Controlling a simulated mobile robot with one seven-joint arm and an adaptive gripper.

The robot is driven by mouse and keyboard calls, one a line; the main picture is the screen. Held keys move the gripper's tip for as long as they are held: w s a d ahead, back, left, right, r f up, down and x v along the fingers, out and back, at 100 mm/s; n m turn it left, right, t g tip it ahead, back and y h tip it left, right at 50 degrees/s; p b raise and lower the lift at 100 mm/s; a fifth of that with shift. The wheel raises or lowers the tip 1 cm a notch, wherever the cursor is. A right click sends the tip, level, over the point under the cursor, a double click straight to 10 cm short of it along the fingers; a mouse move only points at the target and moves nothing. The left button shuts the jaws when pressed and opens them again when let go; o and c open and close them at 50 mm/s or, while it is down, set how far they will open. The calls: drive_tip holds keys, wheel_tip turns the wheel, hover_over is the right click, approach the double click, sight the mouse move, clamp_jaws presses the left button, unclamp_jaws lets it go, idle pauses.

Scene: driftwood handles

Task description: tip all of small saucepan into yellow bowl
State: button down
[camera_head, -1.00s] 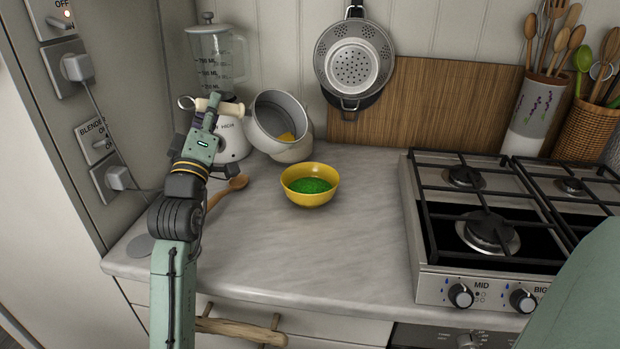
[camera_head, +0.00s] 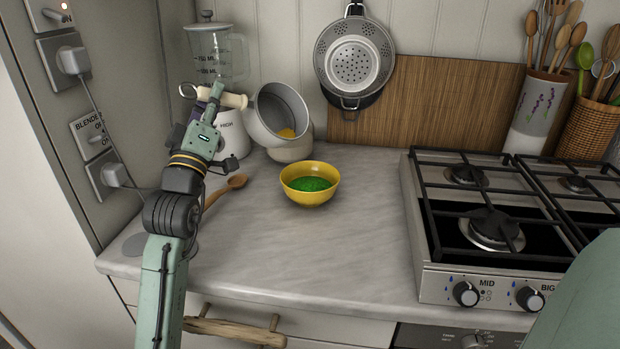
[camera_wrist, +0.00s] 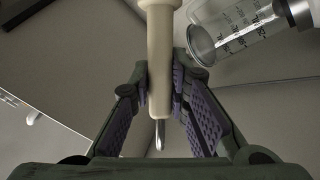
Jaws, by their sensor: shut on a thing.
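The small saucepan (camera_head: 280,112) is held up off the counter, tilted with its open mouth toward the front right. Some yellow-orange contents (camera_head: 287,133) show low inside it. My gripper (camera_head: 212,98) is shut on the saucepan's cream handle (camera_head: 234,100); the handle also shows between the finger pads in the wrist view (camera_wrist: 160,60). The yellow bowl (camera_head: 309,195) stands upright on the counter, in front and to the right of the saucepan. It has green contents (camera_head: 310,184) in it. The saucepan is apart from the bowl.
A blender (camera_head: 216,55) stands behind my gripper. A wooden spoon (camera_head: 236,182) lies on the counter left of the bowl. A pale rounded thing (camera_head: 291,154), partly hidden, is below the saucepan. The gas stove (camera_head: 480,215) is at right. The counter's front middle (camera_head: 300,260) is clear.

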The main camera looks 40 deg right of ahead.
drive_tip(key=shift+s+d+r+m+g+h+b, duration=0.1)
drive_tip(key=shift+s+r+m+g+h+b, duration=0.2)
drive_tip(key=shift+s+r+m+h+b, duration=0.35)
drive_tip(key=shift+m+b, duration=0.45)
drive_tip(key=shift+m, duration=0.1)
drive_tip(key=shift+s+d+r+m+g+h+b, duration=0.15)
drive_tip(key=shift+s+r+m+g+h+b, duration=0.15)
drive_tip(key=shift+s+m+g+h+b, duration=0.5)
drive_tip(key=shift+s+d+r+m+g+h+b, duration=0.1)
drive_tip(key=shift+s+r+m+g+h+b, duration=0.35)
drive_tip(key=shift+m, duration=0.55)
drive_tip(key=shift+s+d+m+g+h, duration=0.1)
drive_tip(key=shift+s+m+g+h, duration=0.15)
drive_tip(key=shift+m+h, duration=0.2)
